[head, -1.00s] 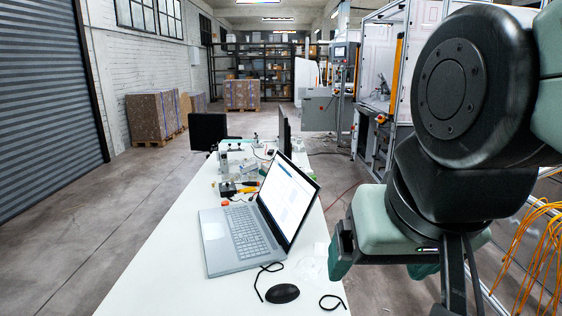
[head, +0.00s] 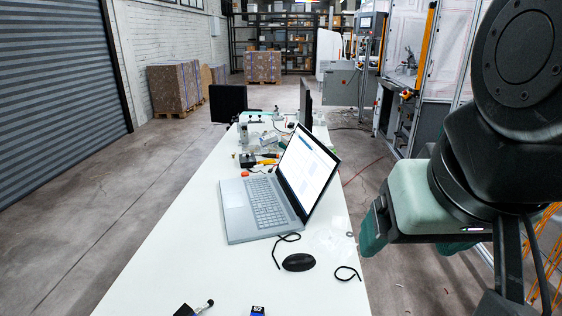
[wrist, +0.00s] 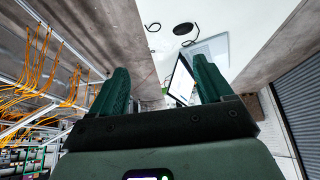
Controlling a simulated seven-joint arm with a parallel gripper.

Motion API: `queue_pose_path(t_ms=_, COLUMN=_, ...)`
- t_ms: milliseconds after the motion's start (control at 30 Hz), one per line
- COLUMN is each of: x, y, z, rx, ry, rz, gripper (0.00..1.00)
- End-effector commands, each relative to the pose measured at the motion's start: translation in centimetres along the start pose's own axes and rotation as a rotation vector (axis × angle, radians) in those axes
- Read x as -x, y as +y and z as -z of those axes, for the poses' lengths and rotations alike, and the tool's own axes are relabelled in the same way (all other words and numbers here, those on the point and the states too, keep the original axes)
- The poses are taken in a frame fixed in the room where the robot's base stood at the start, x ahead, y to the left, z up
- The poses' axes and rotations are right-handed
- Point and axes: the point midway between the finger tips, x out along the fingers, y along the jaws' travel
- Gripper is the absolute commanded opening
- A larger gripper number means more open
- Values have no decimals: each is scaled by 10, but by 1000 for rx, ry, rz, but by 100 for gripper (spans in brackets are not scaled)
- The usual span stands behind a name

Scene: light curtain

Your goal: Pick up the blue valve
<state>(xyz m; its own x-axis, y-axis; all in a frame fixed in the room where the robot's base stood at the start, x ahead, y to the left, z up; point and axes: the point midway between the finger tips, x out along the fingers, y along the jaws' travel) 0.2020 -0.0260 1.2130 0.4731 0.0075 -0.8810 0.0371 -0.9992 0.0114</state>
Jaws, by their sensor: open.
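I cannot make out a blue valve for certain. At the bottom edge of the head view, a small dark part with a lever (head: 204,306) shows on the white table (head: 150,270), cut off by the frame. To its right, a small dark blue-black item (head: 257,311) is also cut off, so I cannot tell what it is. My gripper (head: 412,243) is off the table's right edge, apart from everything on it. The wrist view shows its green fingers spread and empty (wrist: 160,78), with the table ahead.
An open laptop (head: 248,207) stands mid-table, with a black mouse (head: 298,262) and short black cables in front. Tools and small devices (head: 262,160) crowd the far end near a monitor (head: 305,100). The table's front left is clear. Orange cables (wrist: 68,35) hang at the wrist view's left.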

Motion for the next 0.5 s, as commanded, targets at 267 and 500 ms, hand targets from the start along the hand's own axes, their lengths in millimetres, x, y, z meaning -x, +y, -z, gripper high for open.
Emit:
queue_pose_path(t_ms=267, x=0, y=0, z=0, rx=0, ry=0, rz=0, gripper=64)
queue_pose_path(t_ms=500, x=-8, y=-10, z=17, rx=-26, ry=-31, rz=23, gripper=64)
